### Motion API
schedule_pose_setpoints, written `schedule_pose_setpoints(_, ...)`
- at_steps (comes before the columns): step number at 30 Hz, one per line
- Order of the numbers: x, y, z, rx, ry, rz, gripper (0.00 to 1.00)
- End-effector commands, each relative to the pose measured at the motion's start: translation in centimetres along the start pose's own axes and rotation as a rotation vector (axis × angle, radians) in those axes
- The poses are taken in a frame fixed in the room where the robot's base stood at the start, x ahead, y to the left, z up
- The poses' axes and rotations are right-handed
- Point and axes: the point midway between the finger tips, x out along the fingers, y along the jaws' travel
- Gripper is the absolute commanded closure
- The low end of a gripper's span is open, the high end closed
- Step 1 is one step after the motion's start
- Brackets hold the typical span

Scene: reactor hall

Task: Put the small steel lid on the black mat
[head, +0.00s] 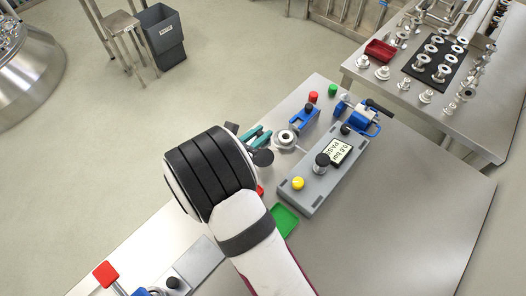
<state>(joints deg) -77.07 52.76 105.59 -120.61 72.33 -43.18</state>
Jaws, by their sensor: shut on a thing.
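My arm's wrist fills the middle of the head view and hides my gripper and whatever is directly beneath it. I cannot pick out the small steel lid for certain. A small dark piece (232,127) shows just past the wrist, and I cannot tell whether it is part of the black mat. A black mat-like sheet (420,72) bearing several steel fittings lies on the far right table.
Beside the wrist are teal-handled pliers (256,137), a round steel fitting (286,138), a grey device with a display (322,172), a blue clamp (361,118) and a green tray (285,220). The bench's right part (420,210) is clear. A red tray (380,50) sits on the far table.

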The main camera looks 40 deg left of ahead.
Motion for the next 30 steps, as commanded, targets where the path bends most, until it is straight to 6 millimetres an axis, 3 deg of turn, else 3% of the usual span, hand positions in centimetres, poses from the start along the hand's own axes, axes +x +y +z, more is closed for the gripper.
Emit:
schedule_pose_setpoints(9, 2.6, -0.1, -6.0, 0.000, 0.000, -0.002, 1.00)
schedule_pose_setpoints(21, 2.9, 0.0, -6.8, 0.003, -0.001, -0.002, 1.00)
schedule_pose_setpoints(22, 2.9, -0.1, -6.8, 0.003, -0.001, -0.002, 0.74)
schedule_pose_setpoints(24, 2.9, -0.1, -6.8, 0.003, -0.001, -0.002, 0.61)
schedule_pose_setpoints(27, 2.9, -0.1, -6.8, 0.003, 0.000, -0.002, 0.47)
schedule_pose_setpoints(30, 2.9, -0.1, -6.8, 0.002, 0.000, -0.002, 0.47)
